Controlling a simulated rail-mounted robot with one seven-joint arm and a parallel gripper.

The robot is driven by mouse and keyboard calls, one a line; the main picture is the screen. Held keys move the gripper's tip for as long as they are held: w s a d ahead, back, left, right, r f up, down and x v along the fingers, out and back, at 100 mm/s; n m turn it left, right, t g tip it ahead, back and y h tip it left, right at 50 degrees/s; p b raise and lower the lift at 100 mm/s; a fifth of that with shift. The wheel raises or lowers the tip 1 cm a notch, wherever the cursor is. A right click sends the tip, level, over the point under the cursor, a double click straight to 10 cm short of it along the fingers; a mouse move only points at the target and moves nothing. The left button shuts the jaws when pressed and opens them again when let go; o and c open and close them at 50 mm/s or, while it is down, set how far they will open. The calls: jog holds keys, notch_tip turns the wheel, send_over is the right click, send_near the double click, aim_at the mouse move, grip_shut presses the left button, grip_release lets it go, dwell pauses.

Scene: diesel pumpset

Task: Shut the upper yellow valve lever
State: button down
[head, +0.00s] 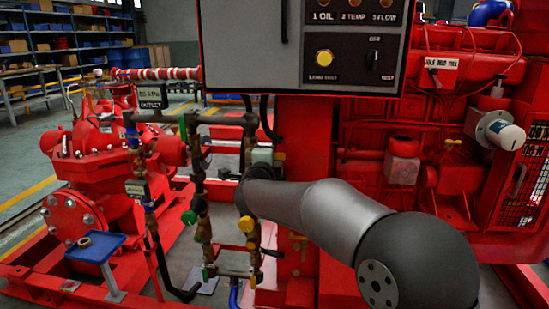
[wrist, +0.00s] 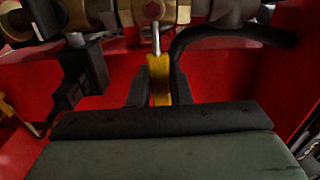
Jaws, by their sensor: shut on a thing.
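In the wrist view, a yellow valve lever (wrist: 159,82) hangs from a brass valve body (wrist: 152,10) by a short silver stem. The dark fingers of my gripper (wrist: 160,92) stand on either side of the lever and are shut on it. In the head view, my grey arm reaches left to the pipework, and its wrist hides most of my gripper and the held lever. Yellow handles (head: 247,224) show on the pipes just below my wrist. Which one belongs to the held valve cannot be told there.
Green handles (head: 189,217) sit on the pipe left of my wrist. A grey control panel (head: 300,60) hangs above my arm. A black hose (wrist: 235,33) bends close to the right finger, and a black box (wrist: 85,70) is left of it. A blue tray (head: 95,246) stands at lower left.

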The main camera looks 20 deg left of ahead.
jog(key=c, duration=1.3)
grip_release()
jog(key=shift+s, duration=0.1)
jog(key=s+d+p, duration=0.1)
jog(key=s, duration=0.4)
jog(key=s+d+p, duration=0.1)
jog(key=s, duration=0.5)
jog(key=s+d, duration=0.1)
jog(key=s, duration=0.5)
jog(key=shift+p, duration=0.4)
jog(key=shift+r, duration=0.1)
